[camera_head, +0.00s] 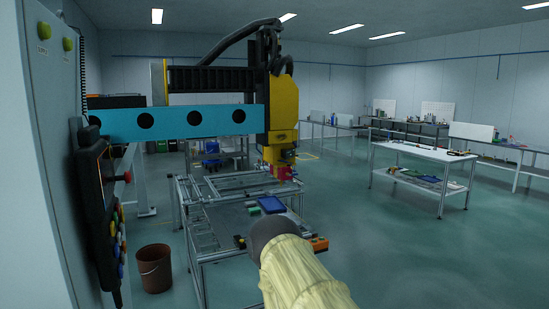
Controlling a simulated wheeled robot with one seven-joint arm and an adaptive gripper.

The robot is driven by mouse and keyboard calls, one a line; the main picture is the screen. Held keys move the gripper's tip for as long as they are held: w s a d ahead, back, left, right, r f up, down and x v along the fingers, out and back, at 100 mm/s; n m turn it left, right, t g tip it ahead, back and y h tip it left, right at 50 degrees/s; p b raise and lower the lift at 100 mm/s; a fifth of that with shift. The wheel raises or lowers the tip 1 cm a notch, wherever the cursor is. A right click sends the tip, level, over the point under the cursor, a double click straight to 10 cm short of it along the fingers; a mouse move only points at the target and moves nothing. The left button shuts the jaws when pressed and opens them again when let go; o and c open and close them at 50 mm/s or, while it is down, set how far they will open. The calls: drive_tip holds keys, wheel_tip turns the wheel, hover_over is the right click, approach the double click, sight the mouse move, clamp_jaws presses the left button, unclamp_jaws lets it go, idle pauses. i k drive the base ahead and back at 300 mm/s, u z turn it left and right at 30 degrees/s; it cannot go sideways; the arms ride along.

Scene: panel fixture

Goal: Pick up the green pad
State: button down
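A small green piece (254,211), which looks like the green pad, lies on the fixture table (194,233) just left of a blue tray (271,205). It is too small here to show its shape clearly. My arm, in a pale yellow sleeve with a dark rounded end, reaches in from the bottom and covers part of the table's near side.
A yellow machine head (284,110) on a blue beam (180,122) hangs above the table. A control pendant (96,215) is at the left. A brown bucket (154,268) stands on the floor. A white workbench (425,152) is at the right, with open floor before it.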

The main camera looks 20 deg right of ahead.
sight(254, 210)
drive_tip(key=z, duration=0.55)
drive_tip(key=k, duration=0.7)
drive_tip(key=z, duration=0.85)
drive_tip(key=k, duration=0.55)
drive_tip(key=z, duration=0.5)
drive_tip(key=i, duration=3.7)
drive_tip(key=u, duration=0.2)
drive_tip(key=i, duration=2.15)
drive_tip(key=u, duration=0.4)
drive_tip(key=i, duration=2.1)
drive_tip(key=u, duration=1)
drive_tip(key=i, duration=1.3)
drive_tip(key=u, duration=1.1)
